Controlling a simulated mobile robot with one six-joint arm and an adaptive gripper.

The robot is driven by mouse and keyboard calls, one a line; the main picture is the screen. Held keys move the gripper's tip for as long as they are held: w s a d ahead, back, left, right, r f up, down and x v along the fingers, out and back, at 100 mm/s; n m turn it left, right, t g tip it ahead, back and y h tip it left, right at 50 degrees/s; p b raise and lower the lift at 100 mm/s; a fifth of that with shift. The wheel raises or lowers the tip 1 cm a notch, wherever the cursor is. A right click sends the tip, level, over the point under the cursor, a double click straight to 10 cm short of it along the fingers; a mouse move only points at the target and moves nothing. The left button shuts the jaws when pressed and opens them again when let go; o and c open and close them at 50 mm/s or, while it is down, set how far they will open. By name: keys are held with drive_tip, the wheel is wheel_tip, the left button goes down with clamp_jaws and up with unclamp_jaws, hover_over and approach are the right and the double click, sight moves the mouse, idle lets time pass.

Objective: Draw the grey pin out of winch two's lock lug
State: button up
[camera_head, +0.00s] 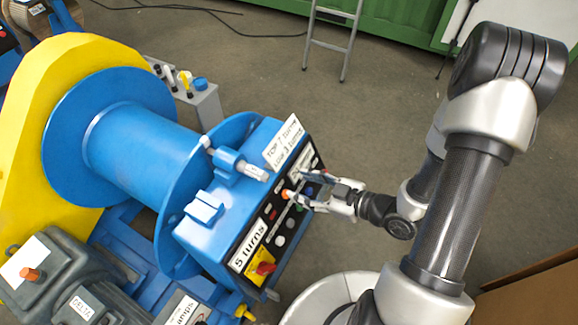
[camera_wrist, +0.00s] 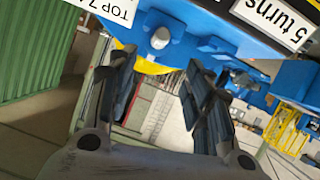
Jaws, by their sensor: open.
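The grey pin (camera_head: 256,173) lies through the blue lock lug (camera_head: 228,166) on top of the blue winch housing, its grey ends showing on both sides of the lug. In the wrist view the round end of the pin (camera_wrist: 160,38) faces me, above and between the fingers, set in the blue lug (camera_wrist: 182,43). My gripper (camera_head: 298,190) is open and empty, in front of the control panel, to the right of and below the pin. It also shows in the wrist view (camera_wrist: 160,75), with a finger on each side. I see no contact with the pin.
A white lettered sign (camera_head: 284,142) stands close to the pin. The panel (camera_head: 268,225) carries several buttons, a red knob (camera_head: 264,268) and a "5 turns" label. A blue drum (camera_head: 125,150) with a yellow guard is at left. Floor behind is clear up to a ladder (camera_head: 330,40).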

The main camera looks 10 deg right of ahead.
sight(257, 173)
drive_tip(key=b+x, duration=0.3)
drive_tip(key=x, duration=1.4)
drive_tip(key=shift+w+a+f+b, duration=0.1)
drive_tip(key=shift+a+f+b, duration=0.1)
drive_tip(key=shift+b, duration=0.2)
drive_tip(key=shift+d, duration=0.1)
drive_tip(key=shift+c, duration=0.3)
clamp_jaws()
